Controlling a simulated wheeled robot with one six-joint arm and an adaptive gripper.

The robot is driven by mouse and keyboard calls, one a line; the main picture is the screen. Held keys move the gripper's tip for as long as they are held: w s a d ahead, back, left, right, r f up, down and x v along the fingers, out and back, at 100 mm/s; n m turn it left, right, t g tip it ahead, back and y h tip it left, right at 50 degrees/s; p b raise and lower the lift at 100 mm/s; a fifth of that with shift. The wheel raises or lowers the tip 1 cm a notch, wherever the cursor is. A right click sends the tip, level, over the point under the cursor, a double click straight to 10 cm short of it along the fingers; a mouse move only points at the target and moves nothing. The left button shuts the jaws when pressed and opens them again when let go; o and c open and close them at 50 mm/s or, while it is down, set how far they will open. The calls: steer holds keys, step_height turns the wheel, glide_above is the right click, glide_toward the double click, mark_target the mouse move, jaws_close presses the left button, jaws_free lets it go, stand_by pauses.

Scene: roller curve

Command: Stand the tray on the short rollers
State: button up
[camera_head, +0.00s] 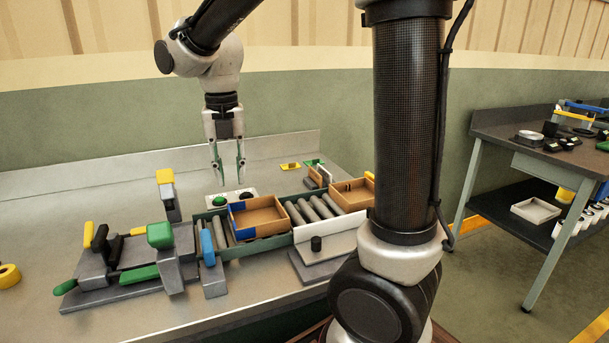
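A tan tray (265,232) with a blue corner lies flat on the roller line. Bare grey rollers (314,209) show to its right, and a few more rollers (228,231) show at its left in a green frame. I cannot tell which of these are the short rollers. A second tan tray (353,191) sits at the right end of the line, partly hidden behind my arm column. My gripper (228,174) points down, open and empty, above and behind the left end of the line, apart from both trays.
A grey fixture with green, yellow and black handles (135,258) stands left of the rollers. A panel with green and black buttons (231,198) sits behind them. A black knob (316,243) is in front. The left bench top (50,215) is mostly clear.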

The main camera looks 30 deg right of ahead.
steer(key=s+d+r+m+t, duration=0.1)
steer(key=s+d+m, duration=0.6)
steer(key=m, duration=0.9)
steer(key=s+d+r+m+t, duration=0.1)
steer(key=s+d+m+t, duration=0.2)
steer(key=s+d+m, duration=0.4)
steer(key=shift+s+r+m, duration=0.3)
steer(key=shift+s+m, duration=1.9)
steer(key=shift+m, duration=2.4)
